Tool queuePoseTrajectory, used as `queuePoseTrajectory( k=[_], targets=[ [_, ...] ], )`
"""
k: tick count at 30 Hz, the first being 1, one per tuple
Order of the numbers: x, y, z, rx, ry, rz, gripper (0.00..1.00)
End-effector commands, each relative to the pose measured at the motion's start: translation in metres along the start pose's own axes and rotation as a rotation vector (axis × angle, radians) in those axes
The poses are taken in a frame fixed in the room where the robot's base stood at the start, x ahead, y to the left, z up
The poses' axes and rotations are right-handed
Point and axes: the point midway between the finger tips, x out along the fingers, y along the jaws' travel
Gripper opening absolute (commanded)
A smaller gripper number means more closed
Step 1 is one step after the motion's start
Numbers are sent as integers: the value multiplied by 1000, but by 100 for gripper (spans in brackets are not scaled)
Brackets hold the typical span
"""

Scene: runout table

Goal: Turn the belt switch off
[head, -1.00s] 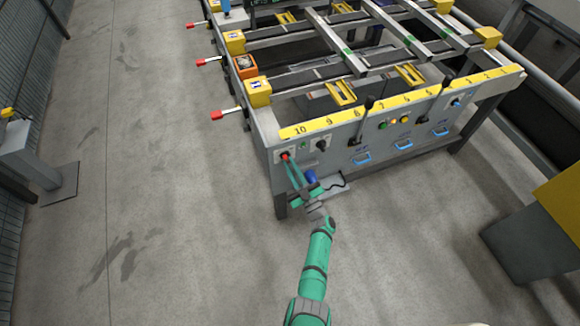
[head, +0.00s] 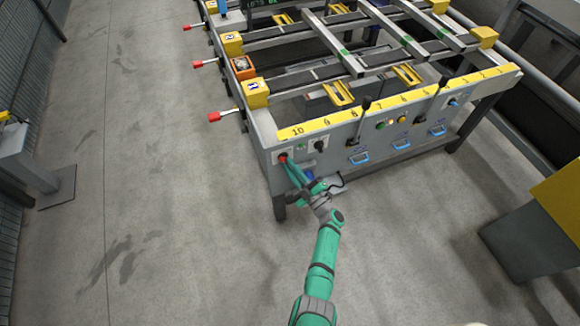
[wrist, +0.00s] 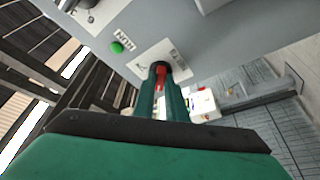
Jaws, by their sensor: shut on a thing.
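A small red switch knob (wrist: 161,76) with a black round base sits on a pale label plate (wrist: 148,62) on the table's grey end panel. My gripper (wrist: 162,92) is shut on this knob, with one green finger on each side of it. The fingers hide part of the knob, so its exact turn angle is hard to tell. In the head view, my gripper (head: 287,162) reaches the red knob (head: 283,156) at the left end of the panel. The plate's lettering is too small to read surely.
A green lamp (wrist: 117,47) and a black rotary switch (head: 320,146) are close beside the knob. Black levers and blue handles (head: 359,158) line the panel to the right. Red-tipped rods (head: 214,117) stick out at the left.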

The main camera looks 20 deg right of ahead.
Motion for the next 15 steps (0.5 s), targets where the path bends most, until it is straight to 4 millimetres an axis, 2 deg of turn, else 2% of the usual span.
queuePoseTrajectory(
  k=[6, 7, 9, 15],
  targets=[
    [2, 1, -3, -3, 9, 1, 0],
    [2, 1, -3, -3, 9, 0, 19],
    [2, 1, -2, -3, 8, 0, 30],
    [1, 0, -1, -1, 4, 0, 30]
  ],
)
